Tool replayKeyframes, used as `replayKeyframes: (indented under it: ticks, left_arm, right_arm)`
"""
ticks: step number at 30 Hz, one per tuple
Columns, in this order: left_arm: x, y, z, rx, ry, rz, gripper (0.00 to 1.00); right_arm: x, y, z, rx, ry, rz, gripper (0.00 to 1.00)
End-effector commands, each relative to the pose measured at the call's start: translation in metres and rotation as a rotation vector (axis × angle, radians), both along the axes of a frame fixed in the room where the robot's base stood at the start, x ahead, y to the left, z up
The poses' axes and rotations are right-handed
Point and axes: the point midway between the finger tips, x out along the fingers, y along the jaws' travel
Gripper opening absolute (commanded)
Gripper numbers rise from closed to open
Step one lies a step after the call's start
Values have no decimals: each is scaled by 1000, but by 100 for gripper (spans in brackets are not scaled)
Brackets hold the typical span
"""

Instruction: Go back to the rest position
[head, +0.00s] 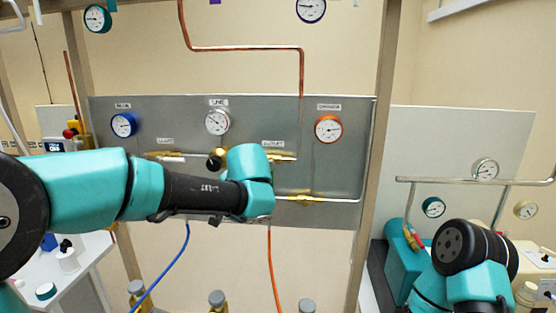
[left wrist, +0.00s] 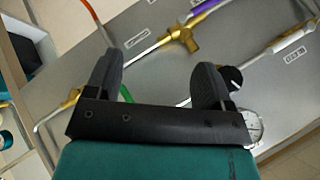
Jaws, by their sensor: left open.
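My left arm reaches in from the left across the front of the grey panel (head: 340,170) in the head view. Its wrist hides the left gripper's fingers there. In the left wrist view my left gripper (left wrist: 157,78) is open, its two dark fingers well apart with nothing held between them. It faces the panel, where a brass fitting (left wrist: 182,38) on a metal tube shows beyond the fingertips. A black knob (left wrist: 231,77) shows close beside the right-hand finger; I cannot tell whether they touch. My right arm shows at the lower right of the head view, its gripper out of sight.
The panel carries a blue gauge (head: 123,125), a white gauge (head: 217,122) and an orange gauge (head: 328,129). A brass valve (head: 305,199) sits on the lower tube. A blue hose (head: 172,262) and an orange hose (head: 272,270) hang below. A wooden post (head: 376,150) stands right of the panel.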

Motion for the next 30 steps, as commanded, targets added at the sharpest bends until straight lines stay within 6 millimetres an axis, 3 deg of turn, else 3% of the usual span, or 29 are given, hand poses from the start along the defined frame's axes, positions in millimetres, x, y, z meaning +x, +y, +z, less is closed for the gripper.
replayKeyframes:
  ticks: [1,7,14,20,24,30]
  left_arm:
    - [1,2,-33,-24,62,-12,75]
    - [-10,7,-152,-168,283,-55,75]
    - [-52,19,-283,-395,495,-36,75]
    - [-111,35,-386,-627,614,68,75]
    - [-164,50,-449,-781,644,203,75]
    - [-243,79,-512,-904,612,444,75]
  right_arm:
    - [0,0,0,0,0,0,43]
    - [0,0,0,0,0,0,43]
    - [0,0,0,0,0,0,43]
    - [0,0,0,0,0,0,43]
    - [0,0,0,0,0,0,43]
    - [0,0,0,0,0,0,43]
